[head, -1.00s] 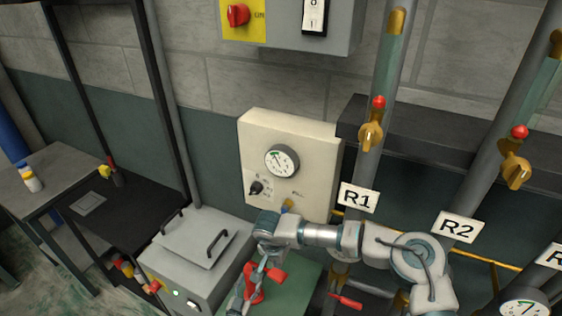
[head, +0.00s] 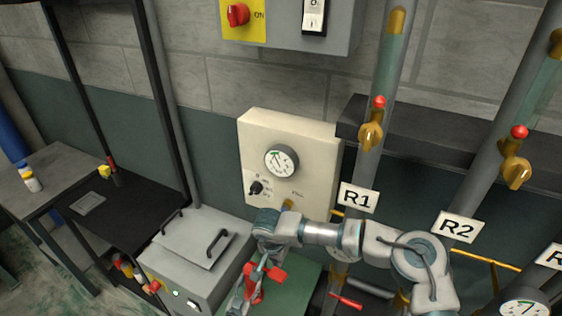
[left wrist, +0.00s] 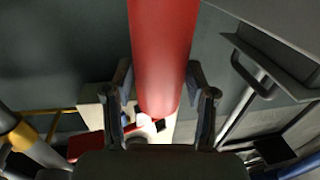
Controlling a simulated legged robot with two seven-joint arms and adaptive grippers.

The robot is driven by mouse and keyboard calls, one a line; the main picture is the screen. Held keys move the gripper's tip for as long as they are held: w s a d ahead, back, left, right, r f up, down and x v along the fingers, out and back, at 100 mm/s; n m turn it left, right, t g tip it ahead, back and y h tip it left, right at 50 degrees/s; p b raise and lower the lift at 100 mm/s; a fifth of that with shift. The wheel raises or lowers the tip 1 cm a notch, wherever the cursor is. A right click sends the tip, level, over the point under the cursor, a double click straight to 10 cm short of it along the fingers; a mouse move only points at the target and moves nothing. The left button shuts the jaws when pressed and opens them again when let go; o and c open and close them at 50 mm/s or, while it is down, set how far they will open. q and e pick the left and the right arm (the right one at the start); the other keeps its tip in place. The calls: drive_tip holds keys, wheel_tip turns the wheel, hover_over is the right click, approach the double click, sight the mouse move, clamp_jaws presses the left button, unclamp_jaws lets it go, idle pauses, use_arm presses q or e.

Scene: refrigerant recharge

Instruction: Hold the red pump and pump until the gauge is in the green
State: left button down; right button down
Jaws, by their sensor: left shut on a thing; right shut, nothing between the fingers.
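The red pump (left wrist: 164,35) fills the upper middle of the left wrist view as a smooth red cylinder. My left gripper (left wrist: 160,82) has one finger on each side of it and is shut on it. In the head view, red pump parts (head: 253,294) show at the bottom, partly hidden by my arm.
A grey lidded box (head: 203,240) stands left of the pump. Pipes tagged R1 (head: 358,198) and R2 (head: 455,227) with brass valves rise at the right. A dark table (head: 130,205) stands left. A red lever (head: 345,301) shows at the bottom.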

use_arm(q)
drive_tip(key=shift+c, duration=1.3)
unclamp_jaws()
